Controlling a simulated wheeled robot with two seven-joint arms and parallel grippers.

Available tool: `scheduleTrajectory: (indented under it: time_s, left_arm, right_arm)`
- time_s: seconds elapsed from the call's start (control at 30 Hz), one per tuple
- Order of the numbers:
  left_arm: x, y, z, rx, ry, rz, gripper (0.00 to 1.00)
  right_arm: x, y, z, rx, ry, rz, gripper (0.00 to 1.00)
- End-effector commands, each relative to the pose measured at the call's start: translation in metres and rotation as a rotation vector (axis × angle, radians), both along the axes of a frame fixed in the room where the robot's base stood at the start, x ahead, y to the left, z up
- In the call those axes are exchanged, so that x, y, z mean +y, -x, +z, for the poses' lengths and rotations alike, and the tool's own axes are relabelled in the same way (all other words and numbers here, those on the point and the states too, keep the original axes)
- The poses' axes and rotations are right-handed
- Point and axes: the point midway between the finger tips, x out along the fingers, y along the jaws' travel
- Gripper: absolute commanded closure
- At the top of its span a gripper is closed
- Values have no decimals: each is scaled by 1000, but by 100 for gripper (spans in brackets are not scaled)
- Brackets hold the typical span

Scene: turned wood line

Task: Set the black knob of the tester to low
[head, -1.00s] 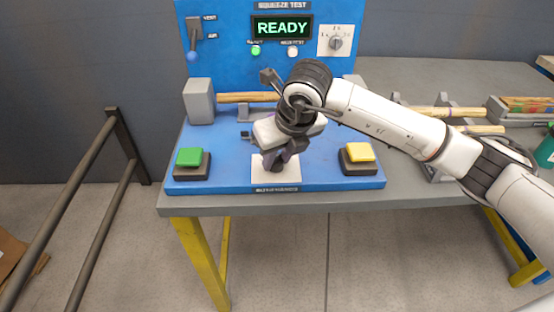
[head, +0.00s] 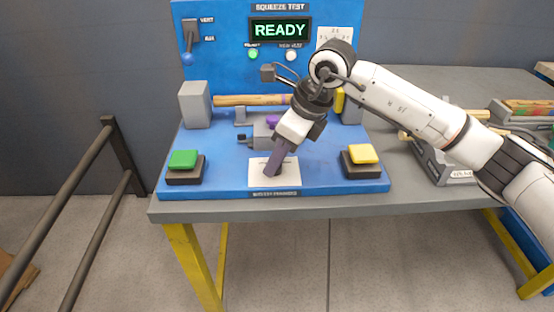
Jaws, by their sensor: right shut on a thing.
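The blue tester (head: 225,180) stands on a grey bench, its screen (head: 280,30) reading READY. At its front middle is a white plate (head: 288,178). My right gripper (head: 272,172) points down onto this plate, its dark fingers shut on the black knob. The fingers hide the knob, so its pointer and setting cannot be read. My left gripper is not in view.
A green button (head: 183,159) is left of the plate and a yellow button (head: 363,154) is right of it. A lever (head: 188,45) is on the upright panel. A wooden rod (head: 235,100) lies behind. My arm covers part of the panel's dial plate (head: 333,36).

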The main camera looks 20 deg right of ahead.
Motion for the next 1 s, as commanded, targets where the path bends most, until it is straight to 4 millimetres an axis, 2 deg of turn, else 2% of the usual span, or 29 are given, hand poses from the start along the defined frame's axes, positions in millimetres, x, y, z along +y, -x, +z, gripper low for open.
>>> scheduleTrajectory:
  time_s: [0.5,0.53,0.6,0.87,1.0]
  left_arm:
    - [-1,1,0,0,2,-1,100]
    - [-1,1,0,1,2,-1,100]
    - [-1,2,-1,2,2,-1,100]
    - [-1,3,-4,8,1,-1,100]
    - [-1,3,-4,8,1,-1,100]
  right_arm:
    - [-1,-1,2,-4,-1,19,95]
    - [0,-1,2,-4,-1,19,68]
    - [0,-1,2,-3,0,19,56]
    - [0,0,1,-1,0,18,54]
    - [-2,1,7,-3,0,18,54]
